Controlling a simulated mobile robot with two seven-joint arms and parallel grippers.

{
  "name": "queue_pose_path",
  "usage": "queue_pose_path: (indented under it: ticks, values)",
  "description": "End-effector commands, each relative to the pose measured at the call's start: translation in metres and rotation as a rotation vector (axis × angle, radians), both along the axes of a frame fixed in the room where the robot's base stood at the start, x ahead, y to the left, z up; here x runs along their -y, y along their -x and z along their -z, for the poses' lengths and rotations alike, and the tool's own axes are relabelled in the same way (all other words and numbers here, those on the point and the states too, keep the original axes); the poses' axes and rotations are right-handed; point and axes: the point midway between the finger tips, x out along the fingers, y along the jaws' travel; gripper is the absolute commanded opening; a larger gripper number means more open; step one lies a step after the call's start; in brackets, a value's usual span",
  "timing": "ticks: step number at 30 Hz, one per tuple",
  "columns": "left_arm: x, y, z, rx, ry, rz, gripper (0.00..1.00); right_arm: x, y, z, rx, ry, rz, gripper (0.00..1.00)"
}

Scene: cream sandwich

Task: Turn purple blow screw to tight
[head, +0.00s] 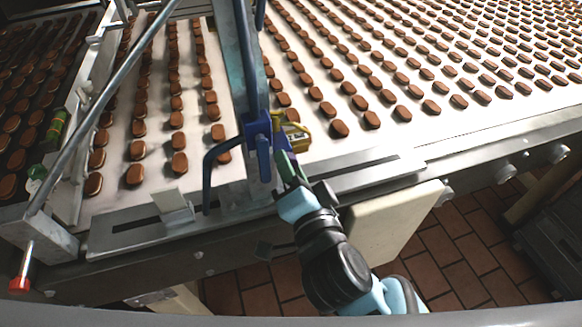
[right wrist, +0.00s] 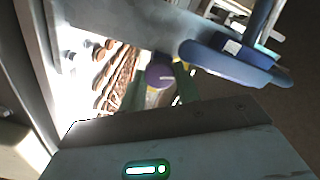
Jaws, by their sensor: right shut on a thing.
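The purple screw shows in the right wrist view as a round purple knob (right wrist: 160,75) with a pale mark on its face. My right gripper (right wrist: 158,86) is shut on it, with one green finger on each side. In the head view the right gripper (head: 285,160) reaches up from below to the dark blue bracket (head: 258,128) on the upright post. The knob itself is hard to make out there, mostly hidden by the gripper and bracket. My left gripper is not in view.
A curved blue handle (head: 210,172) hangs left of the bracket, and a yellow part (head: 297,137) sits at its right. The white conveyor (head: 330,160) behind carries many rows of brown biscuits. A metal rail (head: 130,232) runs along the front edge. A red-tipped knob (head: 19,284) stands at lower left.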

Motion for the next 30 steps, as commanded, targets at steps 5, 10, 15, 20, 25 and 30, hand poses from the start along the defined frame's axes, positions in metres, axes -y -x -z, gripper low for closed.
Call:
queue_pose_path:
  ticks: [5,10,15,20,25,30]
  values:
    - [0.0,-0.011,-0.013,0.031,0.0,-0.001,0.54,0.0,0.0,-0.004,-0.01,-0.048,-0.001,0.09]
    - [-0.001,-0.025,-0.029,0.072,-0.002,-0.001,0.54,0.0,0.0,-0.006,-0.041,-0.147,-0.001,0.09]
    - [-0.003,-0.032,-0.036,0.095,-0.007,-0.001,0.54,0.0,0.0,-0.004,-0.089,-0.29,-0.001,0.09]
    - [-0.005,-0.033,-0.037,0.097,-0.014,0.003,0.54,0.0,0.0,-0.001,-0.141,-0.438,-0.001,0.09]
    - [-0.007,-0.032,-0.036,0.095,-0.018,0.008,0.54,0.0,0.0,0.0,-0.192,-0.593,-0.001,0.09]
    - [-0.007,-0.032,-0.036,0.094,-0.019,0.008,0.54,-0.001,0.0,0.001,-0.243,-0.747,-0.002,0.09]
